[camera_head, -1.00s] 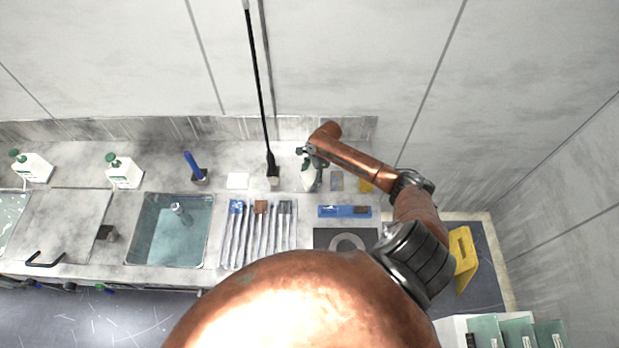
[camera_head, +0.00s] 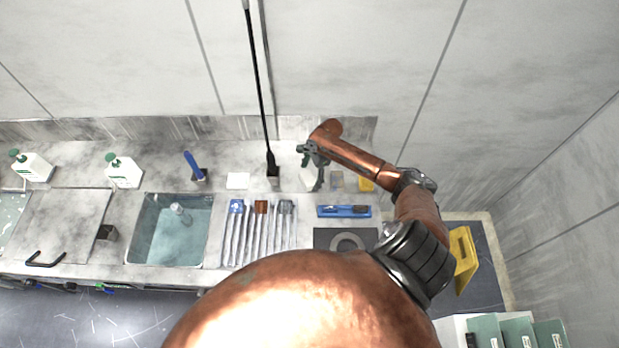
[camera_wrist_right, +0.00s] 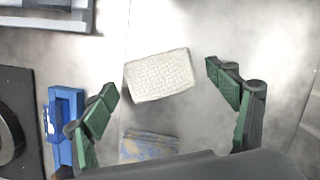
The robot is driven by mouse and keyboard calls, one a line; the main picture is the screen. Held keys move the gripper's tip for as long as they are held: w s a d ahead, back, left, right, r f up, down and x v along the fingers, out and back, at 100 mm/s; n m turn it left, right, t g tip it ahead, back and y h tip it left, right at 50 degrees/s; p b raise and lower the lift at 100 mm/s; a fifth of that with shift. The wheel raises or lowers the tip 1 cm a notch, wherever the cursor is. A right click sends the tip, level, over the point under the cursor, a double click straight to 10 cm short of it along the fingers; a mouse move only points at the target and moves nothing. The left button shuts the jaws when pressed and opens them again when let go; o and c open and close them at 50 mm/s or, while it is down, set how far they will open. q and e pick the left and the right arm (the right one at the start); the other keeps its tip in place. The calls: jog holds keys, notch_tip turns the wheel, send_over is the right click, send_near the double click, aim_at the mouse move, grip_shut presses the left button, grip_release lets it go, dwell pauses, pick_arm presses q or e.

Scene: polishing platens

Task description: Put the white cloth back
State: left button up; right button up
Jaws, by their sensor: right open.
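The white cloth (camera_wrist_right: 160,75) is a folded, textured white block lying on the grey counter. It is between the spread green fingertips of my right gripper (camera_wrist_right: 162,84), with a gap on each side. In the head view the white cloth (camera_head: 306,180) is partly covered by my right gripper (camera_head: 310,170), which is open and over the back of the counter. My left gripper is out of view.
A worn blue-grey pad (camera_wrist_right: 148,145) lies beside the cloth, and a yellow piece (camera_head: 366,185) lies further right. A blue tray (camera_head: 328,212) is in front. A black pole (camera_head: 262,100) stands left of the gripper. A white square (camera_head: 237,181) lies further left.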

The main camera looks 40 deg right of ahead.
jog(key=v, duration=1.1)
jog(key=shift+s, duration=0.1)
